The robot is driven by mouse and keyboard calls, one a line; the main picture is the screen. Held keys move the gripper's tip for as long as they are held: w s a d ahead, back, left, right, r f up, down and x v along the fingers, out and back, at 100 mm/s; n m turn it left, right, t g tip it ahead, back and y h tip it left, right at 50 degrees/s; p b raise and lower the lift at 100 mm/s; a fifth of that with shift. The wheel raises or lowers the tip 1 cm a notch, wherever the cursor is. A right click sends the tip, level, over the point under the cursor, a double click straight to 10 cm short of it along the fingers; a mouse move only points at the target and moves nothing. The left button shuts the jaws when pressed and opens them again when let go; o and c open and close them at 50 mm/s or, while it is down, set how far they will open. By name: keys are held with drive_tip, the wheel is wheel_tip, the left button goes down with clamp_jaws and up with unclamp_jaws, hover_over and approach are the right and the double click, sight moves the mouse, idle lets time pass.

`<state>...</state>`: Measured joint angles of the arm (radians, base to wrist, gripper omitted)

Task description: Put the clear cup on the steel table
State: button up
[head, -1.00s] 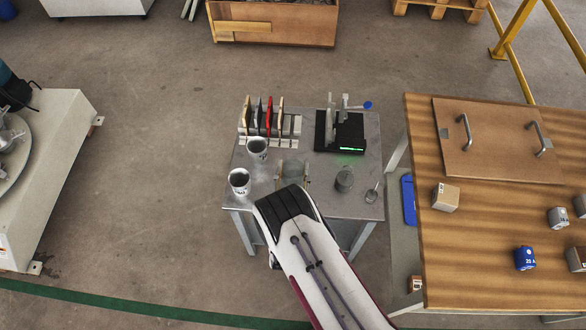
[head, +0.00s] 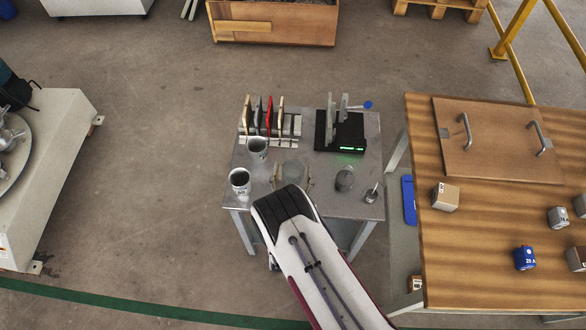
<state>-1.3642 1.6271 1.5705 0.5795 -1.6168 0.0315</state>
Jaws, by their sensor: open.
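The steel table (head: 325,204) is a small grey metal table in the middle of the head view. A clear cup (head: 294,172) is over its top, just beyond the dark end of my arm. My gripper (head: 294,180) is open, with one finger on each side of the clear cup. The cup's lower part is partly hidden by my arm, and I cannot tell whether the fingers touch it. The cup appears to stand on the tabletop, but the steep view leaves its contact unclear.
A rack of upright tiles (head: 268,118) and a black device (head: 348,135) stand at the back. A grey object (head: 344,180) and a small metal piece (head: 372,194) are right. A wooden table (head: 450,270) stands farther right.

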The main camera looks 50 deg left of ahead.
drive_tip(key=v, duration=1.1)
drive_tip(key=shift+s+d, duration=0.1)
idle(0.6)
